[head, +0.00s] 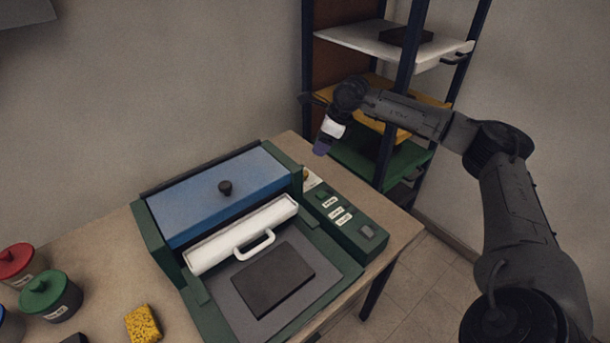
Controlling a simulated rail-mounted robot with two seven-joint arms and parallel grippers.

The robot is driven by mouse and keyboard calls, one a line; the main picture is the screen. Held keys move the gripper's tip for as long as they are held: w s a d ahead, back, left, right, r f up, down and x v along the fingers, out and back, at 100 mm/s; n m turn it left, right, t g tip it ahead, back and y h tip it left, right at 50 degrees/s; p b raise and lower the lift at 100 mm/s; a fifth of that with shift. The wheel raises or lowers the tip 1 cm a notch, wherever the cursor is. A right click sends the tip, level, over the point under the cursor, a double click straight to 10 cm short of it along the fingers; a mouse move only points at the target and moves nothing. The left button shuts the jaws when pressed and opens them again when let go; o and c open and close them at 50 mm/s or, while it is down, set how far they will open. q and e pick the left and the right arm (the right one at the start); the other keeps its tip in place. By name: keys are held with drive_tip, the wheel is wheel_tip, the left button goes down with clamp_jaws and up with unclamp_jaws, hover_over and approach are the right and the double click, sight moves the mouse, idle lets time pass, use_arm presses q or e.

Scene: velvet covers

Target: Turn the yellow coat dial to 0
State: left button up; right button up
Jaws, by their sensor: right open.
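The green machine (334,262) stands on the table with a control panel (372,219) along its right side. A small yellow spot, which looks like the yellow dial (306,173), shows at the panel's far end, mostly hidden by the machine's side wall. Its pointer and numbers cannot be read. My right gripper (320,150) hangs above and just beyond that end, apart from the dial as far as I can see. It is open, with nothing visible in it. My left gripper is out of view.
The panel also has labelled buttons (336,212) and a grey switch (367,232). A blue lid (215,195), white handle bar (243,234) and dark block (273,279) are on the machine. A shelf rack (400,90) stands close behind my right arm. Jars and a yellow sponge (142,323) sit left.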

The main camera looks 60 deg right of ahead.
sight(305, 173)
drive_tip(key=b+x, duration=0.1)
drive_tip(key=x, duration=1.1)
drive_tip(key=shift+s+a+f, duration=0.1)
drive_tip(key=shift+w+f, duration=0.25)
drive_tip(key=shift+f, duration=0.25)
drive_tip(key=shift+c, duration=0.4)
drive_tip(key=c, duration=0.8)
drive_tip(key=shift+c, duration=0.2)
